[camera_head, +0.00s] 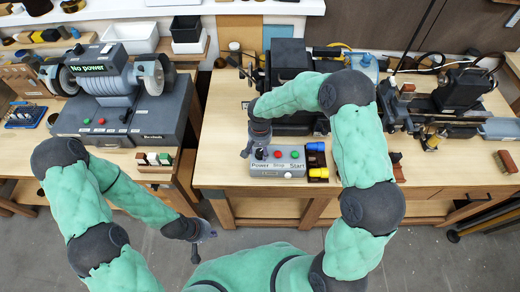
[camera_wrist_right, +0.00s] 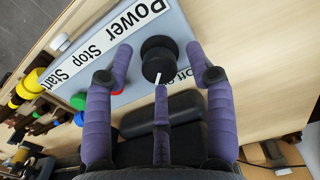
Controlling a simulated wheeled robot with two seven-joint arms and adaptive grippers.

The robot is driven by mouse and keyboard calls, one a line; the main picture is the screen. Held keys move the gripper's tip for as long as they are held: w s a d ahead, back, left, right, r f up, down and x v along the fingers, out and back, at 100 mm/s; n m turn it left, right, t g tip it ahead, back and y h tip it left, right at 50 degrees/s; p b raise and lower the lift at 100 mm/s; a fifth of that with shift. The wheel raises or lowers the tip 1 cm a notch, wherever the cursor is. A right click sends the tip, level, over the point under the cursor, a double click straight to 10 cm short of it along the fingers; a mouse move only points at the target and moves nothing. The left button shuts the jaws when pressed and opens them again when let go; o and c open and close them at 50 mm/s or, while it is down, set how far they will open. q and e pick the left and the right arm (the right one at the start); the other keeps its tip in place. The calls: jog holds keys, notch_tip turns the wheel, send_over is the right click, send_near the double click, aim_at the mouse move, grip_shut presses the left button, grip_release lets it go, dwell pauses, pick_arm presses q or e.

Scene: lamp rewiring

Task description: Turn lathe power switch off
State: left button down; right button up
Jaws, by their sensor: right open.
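The grey lathe control box (camera_head: 268,172) sits at the front of the right bench, labelled Power, Stop and Start. Its black power knob (camera_wrist_right: 158,50) has a white pointer mark and an On/Off label partly covered by a finger. My right gripper (camera_wrist_right: 160,58) is open, with its purple fingers on either side of the knob. I cannot tell whether they touch it. In the head view my right gripper (camera_head: 259,145) is over the Power end of the box. My left gripper (camera_head: 200,238) hangs empty in front of the benches; its finger opening is unclear.
Red (camera_head: 279,154) and green (camera_head: 295,154) buttons sit right of the knob. Yellow and blue items in a brown holder (camera_head: 317,160) stand beside the box. The lathe (camera_head: 290,65) is behind. A grinder (camera_head: 115,75) reading "No power" stands on the left bench.

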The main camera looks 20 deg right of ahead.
grip_shut()
jog(key=shift+f+n, duration=0.1)
jog(key=shift+n, duration=0.3)
jog(key=n, duration=0.3)
jog(key=shift+b, duration=0.3)
jog(key=n, duration=0.9)
jog(key=shift+p, duration=0.35)
jog(key=n+p, duration=0.1)
jog(key=n, duration=0.4)
